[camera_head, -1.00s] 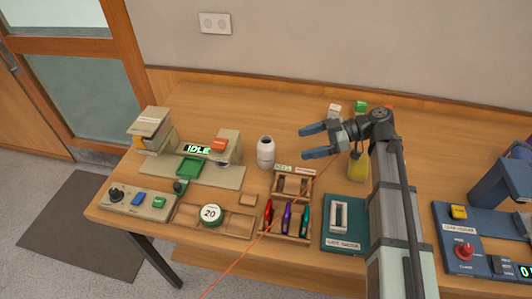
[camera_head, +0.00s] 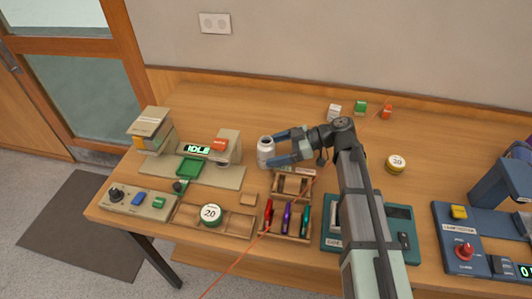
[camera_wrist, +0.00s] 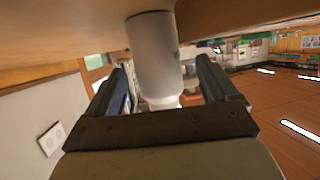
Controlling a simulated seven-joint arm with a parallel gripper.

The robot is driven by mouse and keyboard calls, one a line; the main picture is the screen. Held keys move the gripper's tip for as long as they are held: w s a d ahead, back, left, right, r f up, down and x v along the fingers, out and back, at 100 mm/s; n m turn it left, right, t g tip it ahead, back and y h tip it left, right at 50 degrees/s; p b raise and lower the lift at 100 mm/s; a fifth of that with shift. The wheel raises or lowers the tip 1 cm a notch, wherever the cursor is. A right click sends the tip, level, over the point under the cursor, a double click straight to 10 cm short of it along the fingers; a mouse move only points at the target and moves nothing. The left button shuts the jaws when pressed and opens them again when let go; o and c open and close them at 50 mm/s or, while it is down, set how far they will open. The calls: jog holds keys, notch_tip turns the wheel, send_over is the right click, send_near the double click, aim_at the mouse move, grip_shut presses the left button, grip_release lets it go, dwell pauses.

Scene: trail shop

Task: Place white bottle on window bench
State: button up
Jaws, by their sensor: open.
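The white bottle (camera_head: 265,153) stands upright on the wooden bench (camera_head: 230,101), right of the beige machine with the "IDLE" display. My gripper (camera_head: 279,150) is open at the bottle, its two blue-grey fingers reaching in from the right, one on the far side and one on the near side. In the wrist view the bottle (camera_wrist: 154,55) lies between the two open fingers (camera_wrist: 165,90), with a gap visible beside it. I cannot tell from the head view whether a finger touches it.
A wooden rack (camera_head: 291,184) with coloured pens is just in front of my gripper. The beige machine (camera_head: 226,147) is close left of the bottle.

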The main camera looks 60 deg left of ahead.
aim_at(266, 152)
jog(key=x, duration=0.3)
jog(key=shift+a, duration=0.2)
jog(key=c, duration=1.3)
jog(key=shift+r, duration=5.05)
